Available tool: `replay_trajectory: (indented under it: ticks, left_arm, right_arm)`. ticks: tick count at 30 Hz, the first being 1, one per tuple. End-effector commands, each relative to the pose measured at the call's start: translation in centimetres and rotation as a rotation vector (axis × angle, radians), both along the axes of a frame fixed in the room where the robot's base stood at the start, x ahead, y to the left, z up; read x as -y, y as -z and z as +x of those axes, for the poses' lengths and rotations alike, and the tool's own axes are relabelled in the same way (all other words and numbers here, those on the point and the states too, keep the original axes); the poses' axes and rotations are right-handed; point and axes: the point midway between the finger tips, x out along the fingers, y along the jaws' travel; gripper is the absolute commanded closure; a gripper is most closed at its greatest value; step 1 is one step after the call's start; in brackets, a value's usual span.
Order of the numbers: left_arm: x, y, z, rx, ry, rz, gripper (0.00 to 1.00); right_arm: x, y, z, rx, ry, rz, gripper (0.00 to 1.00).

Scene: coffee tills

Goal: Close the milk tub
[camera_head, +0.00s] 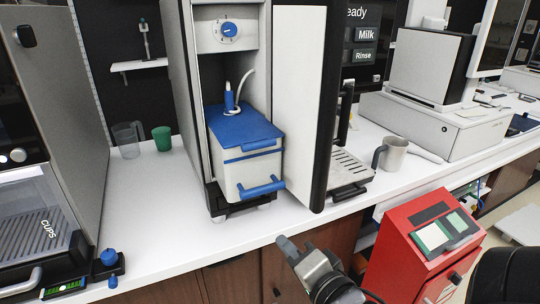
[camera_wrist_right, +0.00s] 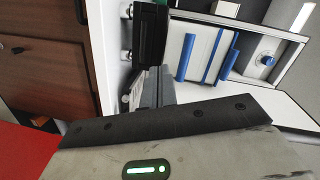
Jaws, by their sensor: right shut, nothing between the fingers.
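The milk tub (camera_head: 240,174) is a white box inside the open fridge compartment, its front sticking out a little. Its blue lid (camera_head: 236,125) lies over the top, with a blue bar at its front edge. A blue handle (camera_head: 262,187) is low on the tub's front. The tub also shows sideways in the wrist view (camera_wrist_right: 199,55). My right gripper (camera_head: 290,246) is shut and empty, in front of the counter, below and apart from the tub. Its fingers show in the wrist view (camera_wrist_right: 158,86). My left gripper is not in view.
The open white fridge door (camera_head: 297,110) stands right of the tub. A blue nozzle (camera_head: 229,97) with a white hose stands at the lid's rear. A metal jug (camera_head: 393,153) and red card terminal (camera_head: 415,245) are to the right. The counter left of the fridge is mostly clear.

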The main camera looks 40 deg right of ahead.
Motion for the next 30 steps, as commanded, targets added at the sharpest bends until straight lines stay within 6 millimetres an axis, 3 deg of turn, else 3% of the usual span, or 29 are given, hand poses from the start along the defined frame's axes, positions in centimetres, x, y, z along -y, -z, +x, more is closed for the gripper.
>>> replay_trajectory:
  ticks: [1, 3, 7, 11, 20, 30]
  left_arm:
    - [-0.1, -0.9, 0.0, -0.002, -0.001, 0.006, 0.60]
    - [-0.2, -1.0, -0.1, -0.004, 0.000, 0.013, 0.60]
    - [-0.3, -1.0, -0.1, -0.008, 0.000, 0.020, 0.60]
    - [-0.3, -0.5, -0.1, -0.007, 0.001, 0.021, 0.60]
    - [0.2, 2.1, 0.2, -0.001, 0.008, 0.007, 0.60]
    - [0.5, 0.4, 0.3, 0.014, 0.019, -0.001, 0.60]
  right_arm:
    - [1.0, -2.7, -0.2, 0.050, 0.039, 0.079, 1.00]
    - [2.1, -4.8, -0.5, 0.112, 0.079, 0.179, 1.00]
    - [3.2, -6.9, -0.8, 0.181, 0.114, 0.290, 1.00]
    - [3.6, -7.2, -0.3, 0.204, 0.120, 0.322, 1.00]
    - [4.5, -6.6, 3.7, 0.207, 0.116, 0.318, 1.00]
    - [6.1, -7.4, 9.9, 0.198, 0.121, 0.320, 1.00]
